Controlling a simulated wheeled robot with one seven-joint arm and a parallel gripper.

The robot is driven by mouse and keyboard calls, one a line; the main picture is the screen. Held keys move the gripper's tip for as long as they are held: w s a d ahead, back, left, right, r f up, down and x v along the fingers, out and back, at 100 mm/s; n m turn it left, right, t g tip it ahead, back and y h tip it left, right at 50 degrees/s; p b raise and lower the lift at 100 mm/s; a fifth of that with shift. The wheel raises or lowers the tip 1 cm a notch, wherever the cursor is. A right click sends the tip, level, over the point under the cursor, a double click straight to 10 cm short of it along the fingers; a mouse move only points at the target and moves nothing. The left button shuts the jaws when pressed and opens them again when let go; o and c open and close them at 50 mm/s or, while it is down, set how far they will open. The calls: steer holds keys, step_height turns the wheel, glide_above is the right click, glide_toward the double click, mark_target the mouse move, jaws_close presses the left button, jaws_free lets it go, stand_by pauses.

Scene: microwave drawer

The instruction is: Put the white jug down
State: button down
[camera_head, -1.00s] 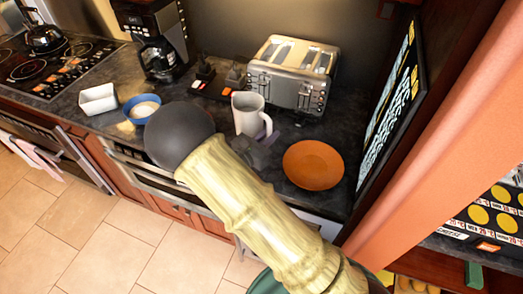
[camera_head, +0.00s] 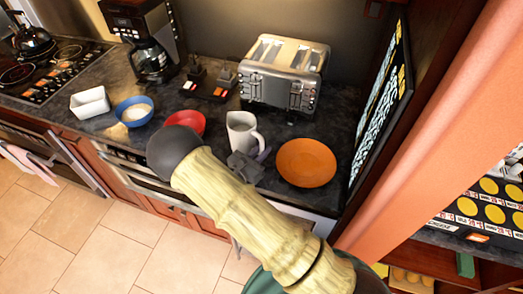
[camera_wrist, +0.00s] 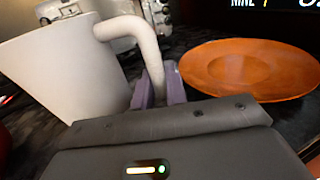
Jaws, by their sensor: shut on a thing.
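The white jug (camera_head: 241,133) is upright over the dark counter, in front of the toaster, with its handle towards the right. In the wrist view the jug (camera_wrist: 62,80) fills the left side, and its curved handle runs down between the purple fingers. My gripper (camera_head: 262,154) is shut on the handle, and its fingers (camera_wrist: 160,88) show close up in the wrist view. The jug's base is partly hidden by my gripper, so I cannot tell whether it touches the counter.
An orange plate (camera_head: 306,163) lies right of the jug. A red bowl (camera_head: 186,122) is left of it, with a blue bowl (camera_head: 134,111) and white dish (camera_head: 90,102) farther left. The toaster (camera_head: 284,76) stands behind. A dark screen (camera_head: 384,110) stands at the right.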

steer(key=shift+f, duration=0.1)
steer(key=shift+d+f, duration=0.1)
steer(key=shift+f, duration=0.05)
steer(key=c, duration=1.4)
jaws_free()
steer(key=b+v, duration=0.3)
steer(key=v, duration=0.9)
steer(key=shift+b, duration=0.35)
steer(key=shift+s, duration=0.1)
